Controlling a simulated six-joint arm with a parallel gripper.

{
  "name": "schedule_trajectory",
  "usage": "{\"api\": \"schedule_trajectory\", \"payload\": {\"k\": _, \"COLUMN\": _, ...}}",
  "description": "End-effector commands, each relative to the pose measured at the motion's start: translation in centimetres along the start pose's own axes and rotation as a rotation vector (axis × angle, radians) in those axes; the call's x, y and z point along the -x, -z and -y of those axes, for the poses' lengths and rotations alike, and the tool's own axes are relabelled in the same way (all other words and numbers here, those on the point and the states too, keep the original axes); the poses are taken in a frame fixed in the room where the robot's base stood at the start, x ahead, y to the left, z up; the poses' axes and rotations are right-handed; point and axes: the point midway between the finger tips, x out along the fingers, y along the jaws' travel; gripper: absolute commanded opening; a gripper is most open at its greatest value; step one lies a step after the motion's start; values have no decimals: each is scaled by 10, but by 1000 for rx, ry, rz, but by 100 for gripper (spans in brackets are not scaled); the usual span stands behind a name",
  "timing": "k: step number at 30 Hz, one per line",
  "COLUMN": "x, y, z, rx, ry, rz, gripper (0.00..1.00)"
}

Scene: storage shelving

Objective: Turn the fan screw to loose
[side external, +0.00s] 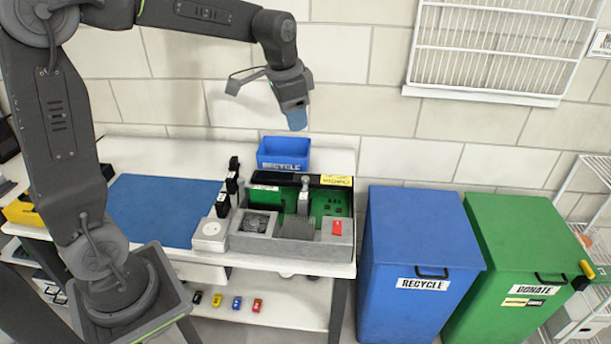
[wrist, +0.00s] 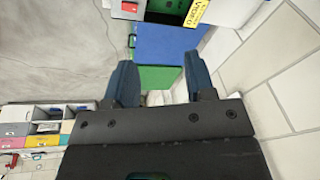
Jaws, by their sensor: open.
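A grey open computer-like case (side external: 290,247) with a green circuit board (side external: 330,206) inside sits on the right part of the white table. A dark square fan unit (side external: 258,223) is in its front left part. The fan screw is too small to make out. My gripper (side external: 297,120) is above and behind the case, high over the small blue recycle box (side external: 284,154), touching nothing. In the wrist view my gripper (wrist: 161,82) shows two blue fingers apart with nothing between them. Only an edge of the case, with a red part (wrist: 129,7), shows there at the top.
A blue mat (side external: 165,210) lies left of the case. Black upright items (side external: 229,190) stand at the case's left edge. A blue recycle bin (side external: 420,245) and a green donate bin (side external: 520,250) stand right of the table. A white wire rack (side external: 505,45) hangs on the wall.

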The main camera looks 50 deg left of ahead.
Motion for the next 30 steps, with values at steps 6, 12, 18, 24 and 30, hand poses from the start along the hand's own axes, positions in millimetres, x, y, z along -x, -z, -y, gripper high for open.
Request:
{"api": "schedule_trajectory", "payload": {"k": 6, "x": -76, "y": 34, "z": 66, "rx": -132, "ry": -57, "rz": 98, "gripper": 50}}
{"api": "schedule_trajectory", "payload": {"k": 12, "x": -137, "y": 43, "z": 105, "rx": -230, "ry": -108, "rz": 149, "gripper": 50}}
{"api": "schedule_trajectory", "payload": {"k": 18, "x": -162, "y": 43, "z": 118, "rx": -269, "ry": -129, "rz": 165, "gripper": 50}}
{"api": "schedule_trajectory", "payload": {"k": 24, "x": -182, "y": 39, "z": 116, "rx": -272, "ry": -132, "rz": 168, "gripper": 50}}
{"api": "schedule_trajectory", "payload": {"k": 30, "x": -221, "y": 32, "z": 112, "rx": -271, "ry": -133, "rz": 168, "gripper": 50}}
